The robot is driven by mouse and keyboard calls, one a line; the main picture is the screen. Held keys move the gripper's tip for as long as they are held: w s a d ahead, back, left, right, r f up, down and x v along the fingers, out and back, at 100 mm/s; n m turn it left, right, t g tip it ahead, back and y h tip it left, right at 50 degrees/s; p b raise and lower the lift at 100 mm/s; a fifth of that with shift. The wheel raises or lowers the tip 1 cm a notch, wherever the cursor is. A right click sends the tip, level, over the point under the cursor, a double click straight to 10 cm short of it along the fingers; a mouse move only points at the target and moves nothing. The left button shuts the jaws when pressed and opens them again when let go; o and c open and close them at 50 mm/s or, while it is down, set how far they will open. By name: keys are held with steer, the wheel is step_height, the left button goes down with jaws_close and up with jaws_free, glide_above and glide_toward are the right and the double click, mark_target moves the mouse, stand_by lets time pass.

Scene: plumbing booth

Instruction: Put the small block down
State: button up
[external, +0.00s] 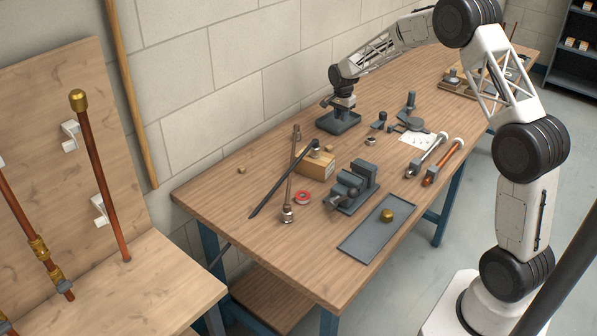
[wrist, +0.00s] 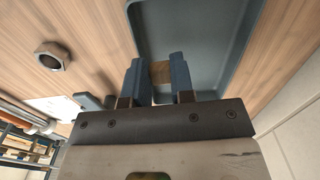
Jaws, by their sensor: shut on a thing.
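The small block (wrist: 160,72) is brown and wooden and sits between my gripper's two blue fingertips in the wrist view. My gripper (wrist: 161,76) is shut on it. In the external view my gripper (external: 341,104) points down at the dark grey tray (external: 329,125) at the back of the bench, near the wall. The same tray (wrist: 228,12) shows in the wrist view, with the block and fingertips over its inside. I cannot tell whether the block touches the tray floor. The block cannot be made out in the external view.
A hex nut (wrist: 50,56) lies beside the tray. A grey vise (external: 352,187), a wooden box (external: 316,164), a red tape roll (external: 302,197) and a flat tray (external: 365,235) stand nearer the front. The bench's left corner is mostly clear.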

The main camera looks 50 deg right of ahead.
mark_target(337, 126)
steer(key=shift+w+d, duration=0.25)
steer(key=shift+w, duration=0.4)
steer(key=shift+w+f, duration=0.1)
steer(key=shift+w, duration=0.05)
steer(key=shift+w+d, duration=0.15)
steer(key=shift+w, duration=0.1)
steer(key=shift+f, duration=1.75)
steer(key=shift+f, duration=0.2)
steer(key=o, duration=0.9)
steer(key=shift+r, duration=0.2)
steer(key=shift+r, duration=6)
